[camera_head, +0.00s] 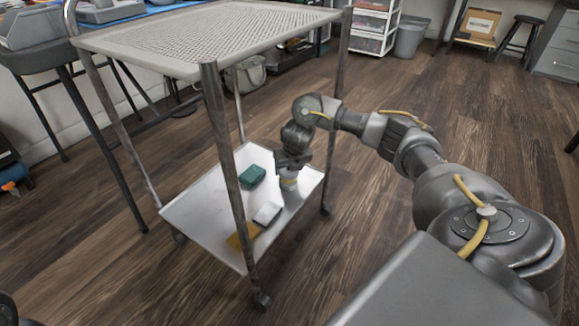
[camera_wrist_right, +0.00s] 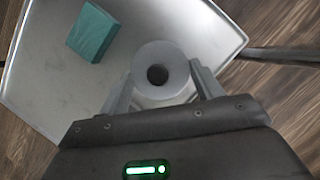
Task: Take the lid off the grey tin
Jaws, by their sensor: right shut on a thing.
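The grey tin (camera_head: 290,187) is a small upright cylinder on the right part of the cart's lower shelf. My right gripper (camera_head: 289,173) points down over its top and is shut on the lid. In the right wrist view the lid (camera_wrist_right: 178,72) is a pale grey round top with a dark round centre, between the two fingers of my right gripper (camera_wrist_right: 163,85). Whether the lid is seated or slightly raised I cannot tell. The tin's side is mostly hidden in the wrist view. My left gripper does not show.
The lower shelf (camera_head: 194,208) also holds a teal box (camera_head: 252,176), a white box (camera_head: 267,213) and a flat yellow-brown thing (camera_head: 243,236). The teal box shows in the wrist view (camera_wrist_right: 93,32). The mesh top shelf (camera_head: 205,35) and the cart's posts (camera_head: 226,150) stand close by.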

